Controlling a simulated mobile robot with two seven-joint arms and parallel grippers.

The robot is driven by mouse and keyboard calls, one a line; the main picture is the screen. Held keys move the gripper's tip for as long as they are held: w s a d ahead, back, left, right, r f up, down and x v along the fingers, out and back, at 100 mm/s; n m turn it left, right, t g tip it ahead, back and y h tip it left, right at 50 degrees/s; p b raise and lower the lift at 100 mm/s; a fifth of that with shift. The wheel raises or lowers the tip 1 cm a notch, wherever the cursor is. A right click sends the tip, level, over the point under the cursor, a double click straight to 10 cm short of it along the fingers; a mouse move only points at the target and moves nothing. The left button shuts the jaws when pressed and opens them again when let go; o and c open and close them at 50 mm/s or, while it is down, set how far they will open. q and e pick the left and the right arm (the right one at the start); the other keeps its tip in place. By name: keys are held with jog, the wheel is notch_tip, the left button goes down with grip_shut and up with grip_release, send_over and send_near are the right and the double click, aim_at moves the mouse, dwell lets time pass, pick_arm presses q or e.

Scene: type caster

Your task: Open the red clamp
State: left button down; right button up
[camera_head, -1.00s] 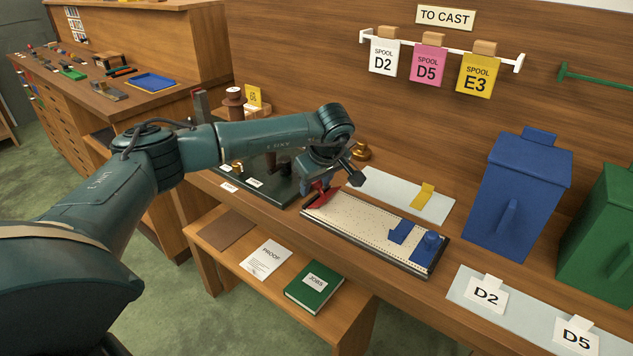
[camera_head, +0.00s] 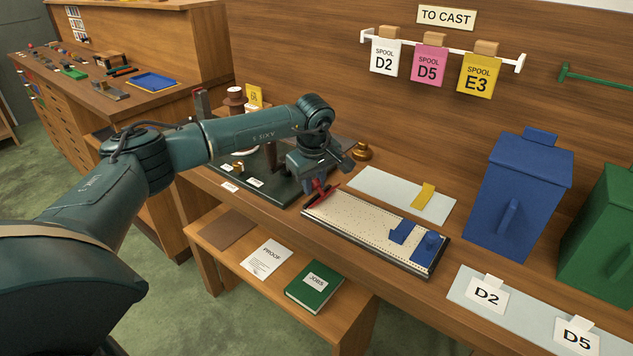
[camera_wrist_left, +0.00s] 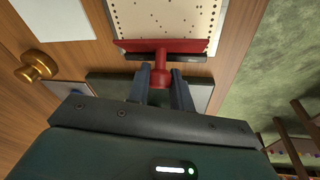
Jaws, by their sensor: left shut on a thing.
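The red clamp (camera_head: 320,197) lies across the left end of the cream, hole-dotted board (camera_head: 350,216) on the bench. In the left wrist view its red bar (camera_wrist_left: 185,45) runs along the board's end, with a red knob-like stem (camera_wrist_left: 161,78) pointing toward my gripper. My left gripper (camera_wrist_left: 162,88) is shut on that stem, one finger on each side. In the head view the left gripper (camera_head: 317,185) is partly hidden by my wrist. My right gripper is in neither view.
Two blue blocks (camera_head: 412,238) sit at the board's right end. A pale plate with a yellow piece (camera_head: 423,196) lies behind it. A brass knob (camera_head: 362,151) stands near my wrist, a dark green base (camera_head: 258,186) to the left. Blue (camera_head: 518,195) and green bins stand right.

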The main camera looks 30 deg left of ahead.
pick_arm(q)
jog(key=shift+a+f+h, duration=0.15)
jog(key=shift+a+h, duration=0.1)
jog(key=shift+h, duration=0.55)
jog(key=shift+w, duration=0.1)
jog(key=c, duration=1.3)
grip_release()
jog(key=r, duration=0.4)
jog(key=s+r, duration=0.1)
jog(key=r, duration=0.3)
jog(key=s+r, duration=0.1)
jog(key=r, duration=0.4)
jog(key=shift+s+a+b, duration=0.15)
jog(key=shift+s+b, duration=0.1)
jog(key=shift+b, duration=0.1)
